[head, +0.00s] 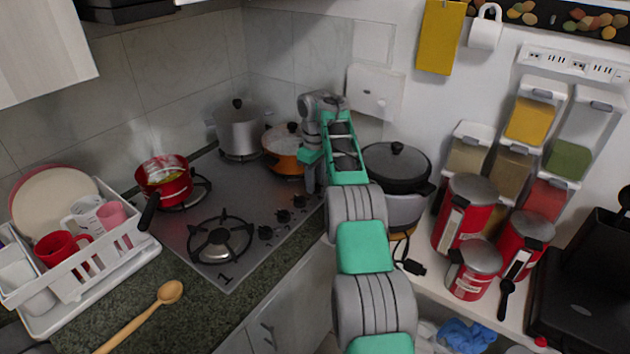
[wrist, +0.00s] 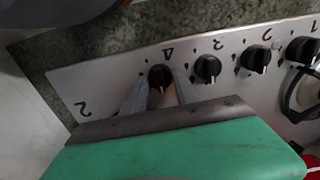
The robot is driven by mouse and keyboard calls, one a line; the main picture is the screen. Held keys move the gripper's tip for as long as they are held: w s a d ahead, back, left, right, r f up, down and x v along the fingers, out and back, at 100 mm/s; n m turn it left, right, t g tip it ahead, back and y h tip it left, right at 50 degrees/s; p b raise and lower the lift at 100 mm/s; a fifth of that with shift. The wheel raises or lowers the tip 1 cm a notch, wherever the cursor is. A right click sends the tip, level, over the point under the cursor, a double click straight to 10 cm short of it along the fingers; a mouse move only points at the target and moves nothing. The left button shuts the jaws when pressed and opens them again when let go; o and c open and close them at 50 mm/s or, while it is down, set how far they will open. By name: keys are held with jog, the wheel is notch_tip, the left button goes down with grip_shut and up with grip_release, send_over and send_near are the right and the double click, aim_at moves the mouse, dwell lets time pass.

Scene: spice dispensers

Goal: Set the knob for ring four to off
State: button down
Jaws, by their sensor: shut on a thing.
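The ring-four knob (wrist: 160,76) is black and round, beside the printed "4" on the metal stove panel in the wrist view. My gripper (wrist: 160,90) has its two fingers on either side of this knob and is shut on it. A pale mark shows on the knob's lower edge; its exact setting is hard to read. In the head view my gripper (head: 313,185) reaches down at the right edge of the stove top (head: 190,235). It hides the ring-four knob there.
Other black knobs, such as the ring-three knob (wrist: 207,68), sit close in the same row. A steaming red pan (head: 165,185), an orange pot (head: 283,160) and a steel pot (head: 239,135) stand on burners. A black-lidded cooker (head: 396,165) is close right of my arm.

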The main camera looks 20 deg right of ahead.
jog(key=c, duration=0.9)
grip_release()
jog(key=shift+c, duration=0.2)
notch_tip(320, 180, up, 8)
jog(key=p, duration=0.6)
jog(key=shift+f, duration=0.1)
